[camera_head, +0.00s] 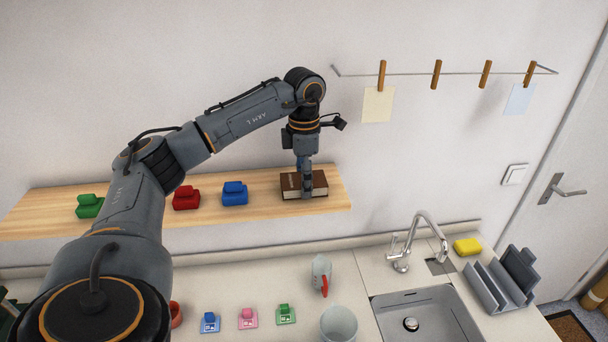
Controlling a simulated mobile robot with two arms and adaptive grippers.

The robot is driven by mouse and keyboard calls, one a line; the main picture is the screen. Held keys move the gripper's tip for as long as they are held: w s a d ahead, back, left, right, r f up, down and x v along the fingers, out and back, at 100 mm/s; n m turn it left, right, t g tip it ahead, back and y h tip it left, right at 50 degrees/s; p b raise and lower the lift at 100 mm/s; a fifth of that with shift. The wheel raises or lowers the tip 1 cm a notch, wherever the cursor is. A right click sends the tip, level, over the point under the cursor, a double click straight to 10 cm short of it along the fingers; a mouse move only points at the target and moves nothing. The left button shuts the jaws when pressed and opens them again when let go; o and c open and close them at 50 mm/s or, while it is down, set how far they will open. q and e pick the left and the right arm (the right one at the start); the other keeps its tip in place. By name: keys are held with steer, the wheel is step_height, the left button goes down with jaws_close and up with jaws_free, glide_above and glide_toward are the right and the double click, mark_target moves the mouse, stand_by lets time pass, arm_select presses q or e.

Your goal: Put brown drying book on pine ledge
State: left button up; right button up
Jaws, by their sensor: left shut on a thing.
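The brown drying book (320,184) lies flat at the right end of the pine ledge (265,205), apparently touching its top. My left gripper (307,193) points down from above and is shut on the book, its fingers covering part of the book's middle. The ledge is a light wooden shelf along the wall. My right gripper is not in view.
Green (89,206), red (186,198) and blue (235,193) objects stand on the ledge to the left. Clothespins (436,74) hang on a wire at right.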

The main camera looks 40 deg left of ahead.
arm_select(q)
steer(key=shift+f, duration=0.15)
steer(key=o, duration=1.4)
